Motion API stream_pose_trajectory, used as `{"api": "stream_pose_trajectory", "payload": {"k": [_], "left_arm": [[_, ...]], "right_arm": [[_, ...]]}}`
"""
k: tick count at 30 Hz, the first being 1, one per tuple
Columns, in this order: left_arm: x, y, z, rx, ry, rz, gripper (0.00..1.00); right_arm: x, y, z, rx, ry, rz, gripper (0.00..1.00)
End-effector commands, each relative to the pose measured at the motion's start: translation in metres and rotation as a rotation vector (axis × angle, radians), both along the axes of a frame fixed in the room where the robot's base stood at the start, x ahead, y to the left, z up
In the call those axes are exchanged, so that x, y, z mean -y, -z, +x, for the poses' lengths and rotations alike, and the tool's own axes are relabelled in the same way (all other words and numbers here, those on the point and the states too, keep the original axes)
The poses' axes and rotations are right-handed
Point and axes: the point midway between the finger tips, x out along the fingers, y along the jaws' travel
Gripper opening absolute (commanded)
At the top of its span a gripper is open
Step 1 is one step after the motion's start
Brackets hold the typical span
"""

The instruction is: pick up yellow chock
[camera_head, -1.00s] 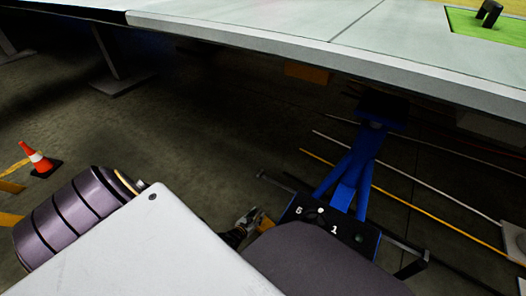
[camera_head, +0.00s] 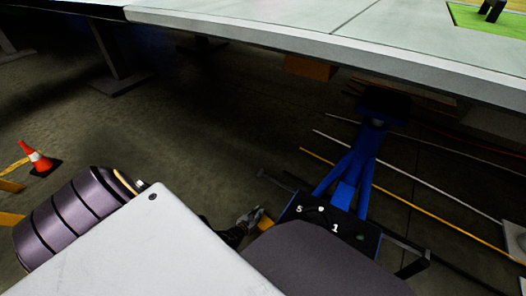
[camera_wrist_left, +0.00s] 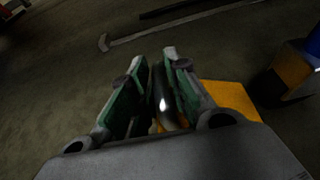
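The yellow chock (camera_wrist_left: 232,97) shows in the left wrist view behind and to the right of the fingers, with more yellow low between them. A dark, shiny, rod-like piece (camera_wrist_left: 162,96) stands between the two green-padded fingers. My left gripper (camera_wrist_left: 157,58) looks shut on this piece, with its fingers close on both sides. In the head view my left gripper (camera_head: 249,216) is low near the floor, and a small yellow part of the chock (camera_head: 265,223) shows beside it. The rest of the chock is hidden behind my own body. My right gripper is not in view.
A large pale wing panel (camera_head: 250,38) overhangs the far side. A blue stand (camera_head: 350,170) rises just right of the gripper. An orange cone (camera_head: 36,157) is at the left. Rods or lines (camera_head: 420,182) lie on the floor at right. Open floor lies mid-left.

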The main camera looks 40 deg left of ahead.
Motion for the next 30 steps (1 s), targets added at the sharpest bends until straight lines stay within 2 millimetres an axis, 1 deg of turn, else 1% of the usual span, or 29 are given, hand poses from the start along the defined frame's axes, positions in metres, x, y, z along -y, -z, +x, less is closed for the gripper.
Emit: {"api": "stream_pose_trajectory", "payload": {"k": [1, 3, 30], "left_arm": [[0.0001, 0.0001, -0.0002, 0.0, 0.0, 0.0, 0.07], [0.0001, 0.0001, -0.0002, 0.0, 0.0, 0.0, 0.0], [-0.0004, -0.0035, 0.0012, 0.003, 0.0, -0.001, 0.0]], "right_arm": [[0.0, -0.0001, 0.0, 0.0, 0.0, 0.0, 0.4], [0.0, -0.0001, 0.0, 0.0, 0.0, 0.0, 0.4], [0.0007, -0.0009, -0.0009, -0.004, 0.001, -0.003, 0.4]]}}
